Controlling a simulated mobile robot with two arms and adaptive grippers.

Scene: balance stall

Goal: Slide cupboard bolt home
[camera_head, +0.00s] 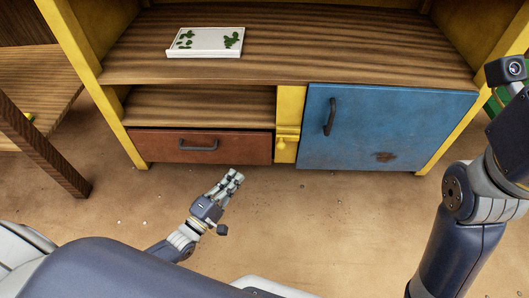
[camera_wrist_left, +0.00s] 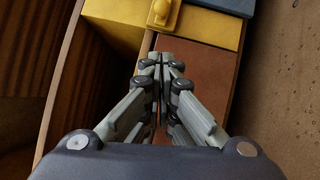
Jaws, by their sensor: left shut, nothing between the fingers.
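The blue cupboard door (camera_head: 400,125) is at the right of the stall, with a dark handle and a worn patch; it looks closed. The yellow bolt (camera_head: 284,143) sits on the yellow post left of the door. Its rounded knob shows at the top of the left wrist view (camera_wrist_left: 161,12), with a corner of the blue door beside it. My left gripper (camera_head: 237,174) is shut and empty, in front of the red-brown drawer, below and left of the bolt and apart from it. I cannot tell how far the bolt reaches. My right gripper is out of view.
The red-brown drawer (camera_head: 160,147) with a dark handle is left of the post, under an open shelf. A white tray (camera_head: 204,54) with green pieces lies on the wooden top. My right arm rises at the right. The sandy floor in front is mostly clear.

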